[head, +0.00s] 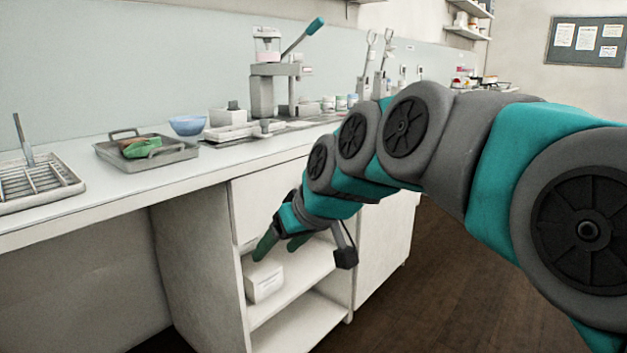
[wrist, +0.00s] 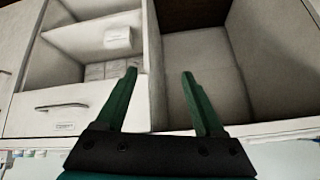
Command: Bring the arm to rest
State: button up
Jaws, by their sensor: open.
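My gripper (wrist: 160,85) is open and empty in the wrist view, its two green fingers apart with nothing between them. In the head view my gripper (head: 280,246) hangs at the front of the open shelf unit (head: 297,290) under the counter. It is just above and in front of a small white box (head: 264,279) on the upper shelf. The box also shows in the wrist view (wrist: 118,38), ahead of and left of the fingers. I cannot tell from the head view how far the fingertips are from the shelf.
The counter (head: 110,196) runs above the shelf unit. On it are a wire rack (head: 38,184), a metal tray (head: 168,157) with a green item, a blue bowl (head: 187,125) and a lever press (head: 263,90). Open floor (head: 450,270) lies right of the cabinets.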

jog(key=s+d+f+m+g+h, duration=0.1)
jog(key=s+d+f+m+g, duration=0.1)
jog(key=s+d+f, duration=0.4)
jog(key=s+d+f+m+g+h, duration=0.2)
jog(key=s+d+f, duration=0.5)
jog(key=s, duration=0.5)
jog(key=s+d+f+m+g+h, duration=0.2)
jog(key=s+d+f+g, duration=0.1)
jog(key=s+d+f, duration=0.4)
jog(key=s, duration=0.2)
jog(key=shift+s+f+m, duration=0.3)
jog(key=shift+s+f, duration=0.05)
jog(key=shift+f, duration=0.05)
jog(key=shift+d, duration=0.1)
